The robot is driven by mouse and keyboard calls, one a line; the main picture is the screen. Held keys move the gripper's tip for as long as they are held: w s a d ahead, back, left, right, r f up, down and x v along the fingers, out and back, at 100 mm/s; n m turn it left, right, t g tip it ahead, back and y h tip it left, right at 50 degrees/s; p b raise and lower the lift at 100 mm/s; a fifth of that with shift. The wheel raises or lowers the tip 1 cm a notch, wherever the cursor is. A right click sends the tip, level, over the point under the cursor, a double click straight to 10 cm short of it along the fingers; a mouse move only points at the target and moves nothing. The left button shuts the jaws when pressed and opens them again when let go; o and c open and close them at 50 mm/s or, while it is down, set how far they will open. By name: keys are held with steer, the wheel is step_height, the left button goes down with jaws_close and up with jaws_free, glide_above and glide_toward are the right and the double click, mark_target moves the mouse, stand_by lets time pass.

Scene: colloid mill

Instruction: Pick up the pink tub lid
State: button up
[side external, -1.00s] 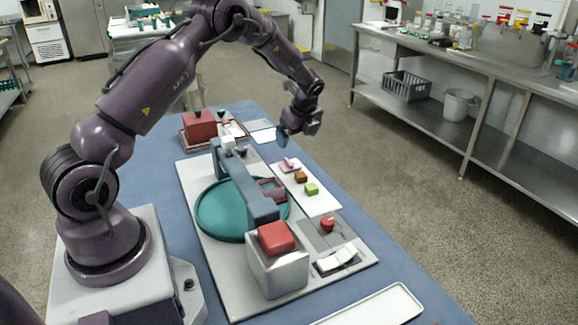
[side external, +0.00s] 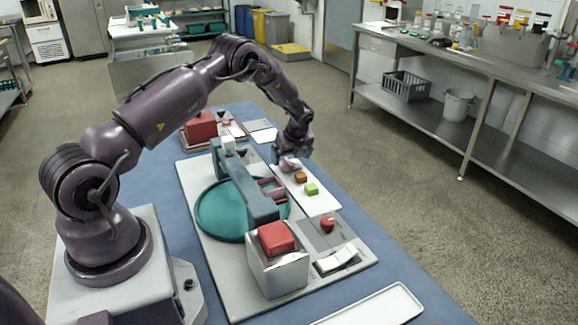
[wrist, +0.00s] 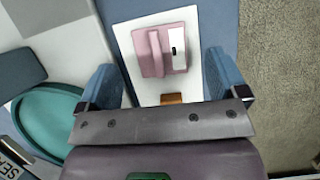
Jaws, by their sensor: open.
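The pink tub lid (wrist: 153,52) lies on a white board, with a raised pink bar across it and a small dark slot on a white patch. In the side view the lid (side external: 288,164) is small and partly hidden by my gripper (side external: 297,153). In the wrist view my gripper (wrist: 160,82) is open, its two blue fingers wide apart. The lid shows beyond the fingertips in the picture, roughly centred between them. Nothing is held. I cannot tell the exact height of the fingers above the lid.
An orange-brown block (side external: 300,177) and a green block (side external: 311,188) lie on the white board (side external: 318,205) near the lid. A teal round dish (side external: 212,212) with a blue-grey bar over it stands left. A metal box with a red top (side external: 277,237) is in front.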

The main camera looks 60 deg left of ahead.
mark_target(287, 166)
steer(key=shift+x, duration=1.25)
steer(key=c, duration=1)
steer(key=shift+r, duration=0.1)
